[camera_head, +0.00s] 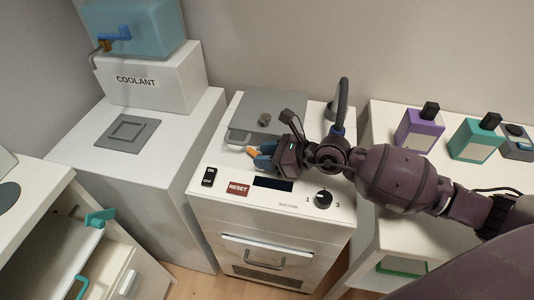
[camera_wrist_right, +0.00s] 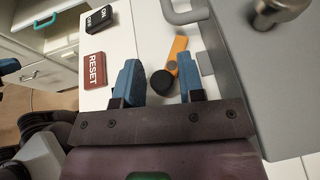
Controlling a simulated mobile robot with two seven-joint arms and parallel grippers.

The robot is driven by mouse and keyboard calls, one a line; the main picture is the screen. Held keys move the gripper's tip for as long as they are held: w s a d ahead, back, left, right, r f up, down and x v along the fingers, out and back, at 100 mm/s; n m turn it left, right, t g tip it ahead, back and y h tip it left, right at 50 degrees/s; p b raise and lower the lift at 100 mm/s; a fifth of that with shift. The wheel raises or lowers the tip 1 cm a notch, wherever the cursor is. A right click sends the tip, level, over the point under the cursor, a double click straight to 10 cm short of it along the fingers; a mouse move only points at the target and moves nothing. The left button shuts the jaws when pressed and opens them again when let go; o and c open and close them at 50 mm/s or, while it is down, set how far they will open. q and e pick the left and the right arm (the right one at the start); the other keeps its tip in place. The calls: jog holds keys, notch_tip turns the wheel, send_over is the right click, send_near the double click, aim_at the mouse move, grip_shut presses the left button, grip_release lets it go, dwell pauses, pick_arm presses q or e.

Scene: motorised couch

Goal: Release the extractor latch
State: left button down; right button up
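The extractor (camera_head: 220,204) is a white cabinet with a grey lid (camera_head: 264,111) on top. Its latch (camera_wrist_right: 181,48) is an orange lever with a black round knob, lying on the white top beside the grey lid in the right wrist view. Only a bit of orange (camera_head: 252,152) shows in the head view. My right gripper (camera_wrist_right: 160,82) is open, its two blue fingers on either side of the black knob, with gaps showing. In the head view the right gripper (camera_head: 263,158) covers most of the latch. A dark, blue-tipped piece at the wrist view's left edge may be my left gripper.
The panel has an ON/OFF switch (camera_head: 209,177), a red RESET button (camera_head: 237,188) and a suction dial (camera_head: 323,199). A grey pipe (camera_head: 342,100) rises behind my right wrist.

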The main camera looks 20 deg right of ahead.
jog(key=shift+o, duration=1.1)
jog(key=shift+a, duration=0.15)
pick_arm(q)
jog(key=shift+s+a+f, duration=0.15)
jog(key=shift+s+f, duration=0.05)
pick_arm(e)
jog(key=shift+s+d+r, duration=0.2)
jog(key=shift+s+d, duration=0.05)
jog(key=shift+d, duration=0.25)
jog(key=p+v, duration=0.1)
jog(key=v, duration=0.7)
jog(key=shift+s, duration=0.15)
jog(key=shift+s+d+r, duration=0.25)
jog(key=shift+s+d, duration=0.1)
jog(key=shift+d, duration=0.05)
pick_arm(q)
jog(key=shift+s+r, duration=0.15)
jog(key=shift+r, duration=0.15)
pick_arm(e)
jog(key=shift+s+d+r, duration=0.1)
